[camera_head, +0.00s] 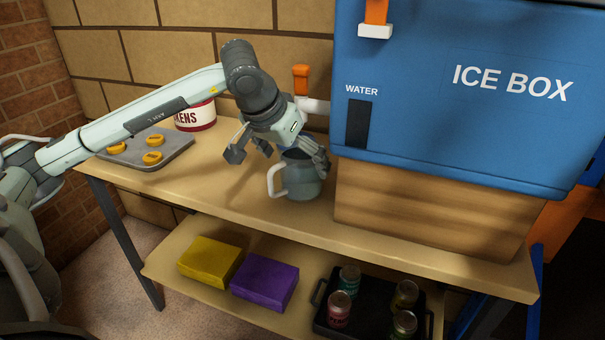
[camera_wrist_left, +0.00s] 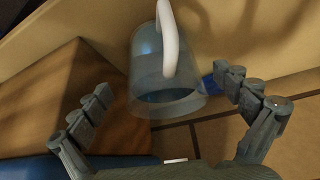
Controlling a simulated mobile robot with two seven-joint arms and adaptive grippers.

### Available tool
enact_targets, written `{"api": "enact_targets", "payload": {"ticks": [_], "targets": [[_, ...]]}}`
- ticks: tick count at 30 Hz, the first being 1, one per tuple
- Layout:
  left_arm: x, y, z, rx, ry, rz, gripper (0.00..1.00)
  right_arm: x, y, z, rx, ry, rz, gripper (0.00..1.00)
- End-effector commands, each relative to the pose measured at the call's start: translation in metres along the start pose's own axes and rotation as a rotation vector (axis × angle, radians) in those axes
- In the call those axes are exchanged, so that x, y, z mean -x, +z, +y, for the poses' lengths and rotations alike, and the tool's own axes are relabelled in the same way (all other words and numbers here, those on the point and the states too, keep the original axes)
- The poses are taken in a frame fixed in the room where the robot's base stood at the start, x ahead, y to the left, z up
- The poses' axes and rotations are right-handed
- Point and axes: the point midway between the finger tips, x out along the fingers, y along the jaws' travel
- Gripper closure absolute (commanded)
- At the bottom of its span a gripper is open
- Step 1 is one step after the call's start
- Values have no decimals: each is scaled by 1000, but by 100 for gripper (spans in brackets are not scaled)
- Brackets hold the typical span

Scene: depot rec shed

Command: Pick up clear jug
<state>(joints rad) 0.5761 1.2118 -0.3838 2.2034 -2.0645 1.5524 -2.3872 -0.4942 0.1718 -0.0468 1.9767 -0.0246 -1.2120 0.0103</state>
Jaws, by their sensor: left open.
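The clear jug (camera_head: 303,184) stands upright on the wooden table, just left of the wooden block under the ice box. Its white handle (camera_head: 275,181) faces left in the head view. My left gripper (camera_head: 283,160) is open above the jug, its fingers pointing down around the jug's upper part. In the left wrist view the jug (camera_wrist_left: 158,98) lies between the spread fingers of the gripper (camera_wrist_left: 172,98), with gaps on both sides and no clear contact. Part of the jug's top is hidden by the gripper in the head view. My right gripper is not in view.
The blue ice box (camera_head: 480,90) on its wooden block (camera_head: 420,205) closes off the right side. A white tap with an orange handle (camera_head: 301,78) is behind my gripper. The lower shelf holds boxes and cans.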

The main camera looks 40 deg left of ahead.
Motion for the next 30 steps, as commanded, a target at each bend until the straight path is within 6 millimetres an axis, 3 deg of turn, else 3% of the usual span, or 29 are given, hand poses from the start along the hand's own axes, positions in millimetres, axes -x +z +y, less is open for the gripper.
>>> {"api": "enact_targets", "payload": {"ticks": [9,19,30], "targets": [[-44,-1,-2,2,4,-2,0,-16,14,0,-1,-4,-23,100],[-52,-1,-3,1,2,1,0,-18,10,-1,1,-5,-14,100],[-52,-1,-3,1,2,1,46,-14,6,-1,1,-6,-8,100]]}}
